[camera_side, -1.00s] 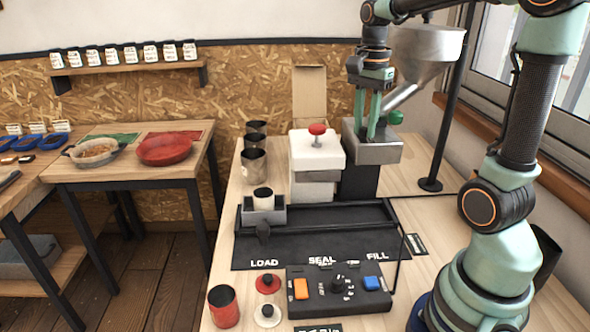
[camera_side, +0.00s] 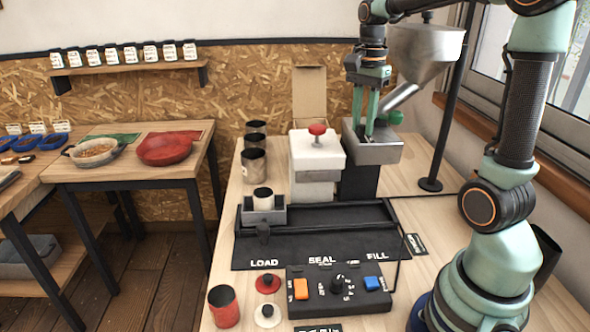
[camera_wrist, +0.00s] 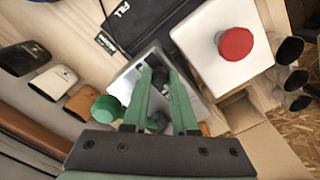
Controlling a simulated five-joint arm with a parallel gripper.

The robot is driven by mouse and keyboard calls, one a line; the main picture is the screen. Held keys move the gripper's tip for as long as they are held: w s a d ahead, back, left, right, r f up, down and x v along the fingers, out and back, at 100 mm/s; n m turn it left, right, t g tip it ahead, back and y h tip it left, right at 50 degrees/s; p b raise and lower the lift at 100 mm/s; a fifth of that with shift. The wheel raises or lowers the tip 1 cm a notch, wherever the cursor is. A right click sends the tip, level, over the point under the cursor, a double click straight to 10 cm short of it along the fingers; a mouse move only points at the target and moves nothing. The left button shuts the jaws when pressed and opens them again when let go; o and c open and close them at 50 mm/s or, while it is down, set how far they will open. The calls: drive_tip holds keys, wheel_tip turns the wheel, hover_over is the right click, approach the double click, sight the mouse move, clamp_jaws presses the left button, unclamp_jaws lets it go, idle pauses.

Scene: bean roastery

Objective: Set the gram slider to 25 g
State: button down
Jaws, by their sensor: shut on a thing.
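My gripper (camera_side: 363,134) is lowered onto the top of the grey metal filler box (camera_side: 376,154), below the hopper. In the wrist view the green fingers of my gripper (camera_wrist: 160,76) are shut around a small dark knob (camera_wrist: 160,74), which appears to be the gram slider. A second dark round part (camera_wrist: 157,121) shows between the fingers nearer the palm. The fingers hide most of the slider and its track. No gram marks can be read, so I cannot tell its setting.
The steel hopper (camera_side: 425,50) and its spout are close to the right of my gripper. A green knob (camera_side: 396,117) is on the box's right. The white sealer (camera_side: 314,150) with a red knob (camera_side: 317,129) stands left. A control panel (camera_side: 338,291) is in front.

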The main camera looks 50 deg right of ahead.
drive_tip(key=shift+w+d+r, duration=0.1)
drive_tip(key=shift+w+d, duration=1.35)
drive_tip(key=c, duration=0.7)
unclamp_jaws()
wheel_tip(320, 180, up, 12)
drive_tip(key=shift+r, duration=0.1)
drive_tip(key=shift+a, duration=0.1)
